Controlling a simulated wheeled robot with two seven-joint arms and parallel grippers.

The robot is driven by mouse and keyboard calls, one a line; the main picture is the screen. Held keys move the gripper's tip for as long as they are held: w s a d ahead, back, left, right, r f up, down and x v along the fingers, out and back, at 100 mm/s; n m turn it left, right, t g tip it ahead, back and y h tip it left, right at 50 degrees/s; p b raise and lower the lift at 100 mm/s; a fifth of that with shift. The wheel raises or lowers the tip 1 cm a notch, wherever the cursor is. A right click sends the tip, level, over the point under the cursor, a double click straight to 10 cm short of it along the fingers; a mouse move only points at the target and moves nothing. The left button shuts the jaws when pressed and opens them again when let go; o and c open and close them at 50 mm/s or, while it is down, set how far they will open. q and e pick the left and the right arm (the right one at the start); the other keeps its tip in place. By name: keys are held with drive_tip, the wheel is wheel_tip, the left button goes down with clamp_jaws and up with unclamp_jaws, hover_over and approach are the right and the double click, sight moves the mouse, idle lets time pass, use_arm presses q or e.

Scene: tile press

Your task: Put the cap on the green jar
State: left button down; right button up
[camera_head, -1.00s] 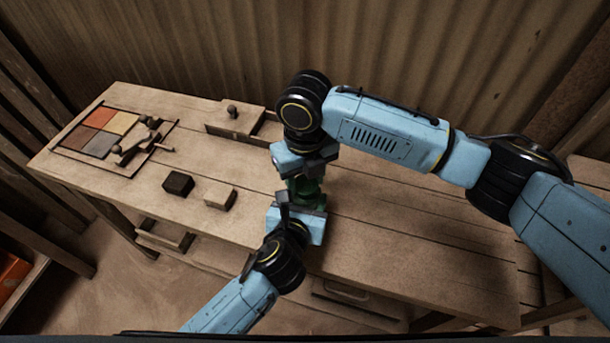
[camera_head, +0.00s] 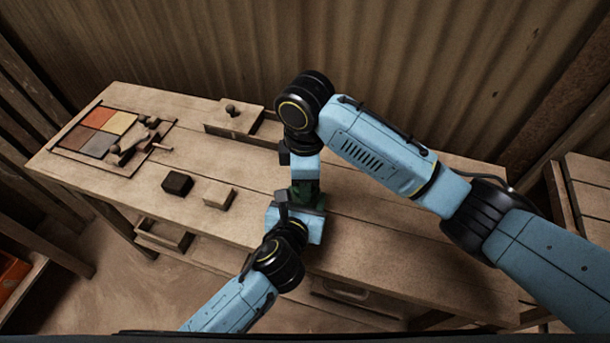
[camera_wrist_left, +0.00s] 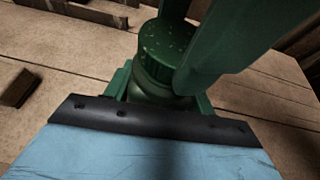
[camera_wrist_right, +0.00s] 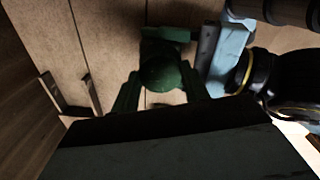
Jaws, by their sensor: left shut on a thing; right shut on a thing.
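The green jar (camera_wrist_left: 160,92) stands upright in my left gripper (camera_head: 300,207), whose green fingers are shut around its body over the bench. A green ribbed cap (camera_wrist_left: 165,45) sits on top of the jar, level with it. No gap shows between them, but I cannot tell how tightly it is seated. My right gripper (camera_head: 305,182) points down from above and is shut on the cap. In the right wrist view the round cap (camera_wrist_right: 163,72) lies between the right fingers. In the head view the grippers mostly hide jar and cap.
On the wooden bench (camera_head: 400,235), a dark block (camera_head: 177,183) and a light wooden block (camera_head: 218,195) lie left of the grippers. A tray of coloured tiles (camera_head: 98,132) with tools is at the far left. A wooden box with a knob (camera_head: 233,117) stands behind. The bench's right side is clear.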

use_arm(q)
drive_tip(key=shift+f, duration=0.1)
use_arm(e)
drive_tip(key=m, duration=0.6)
drive_tip(key=shift+a+m, duration=0.15)
drive_tip(key=shift+m, duration=0.15)
drive_tip(key=m, duration=0.6)
drive_tip(key=shift+s+m, duration=0.1)
drive_tip(key=shift+m, duration=0.2)
drive_tip(key=m, duration=0.3)
drive_tip(key=shift+m, duration=0.4)
drive_tip(key=m, duration=0.3)
drive_tip(key=shift+m, duration=0.4)
drive_tip(key=m, duration=0.6)
drive_tip(key=shift+m, duration=0.4)
drive_tip(key=o, duration=1)
drive_tip(key=shift+c, duration=0.2)
drive_tip(key=shift+r, duration=2.2)
